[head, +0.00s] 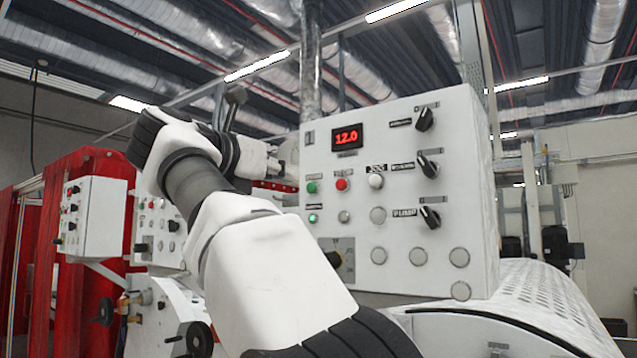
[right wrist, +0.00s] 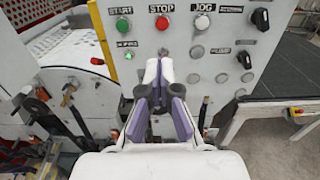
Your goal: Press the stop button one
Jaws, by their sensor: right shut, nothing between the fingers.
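The control panel (head: 400,130) is a white box with a red display reading 12.0. The red stop button (head: 341,184) sits between a green start button (head: 312,187) and a white jog button (head: 376,181). In the right wrist view the red button (right wrist: 162,23), labelled STOP, is above the fingertips. My right gripper (head: 284,166) is to the left of the buttons in the head view, partly hidden by my arm. In the right wrist view the gripper (right wrist: 159,68) is shut and empty, pointing at the panel. I cannot tell the gap to the panel. My left gripper is not seen.
Black rotary knobs (head: 424,119) line the panel's right side. A lit green button (head: 313,218) is below start. A second white control box (head: 92,216) stands at left by red curtains (head: 73,299). A perforated white cover (head: 540,305) is below right.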

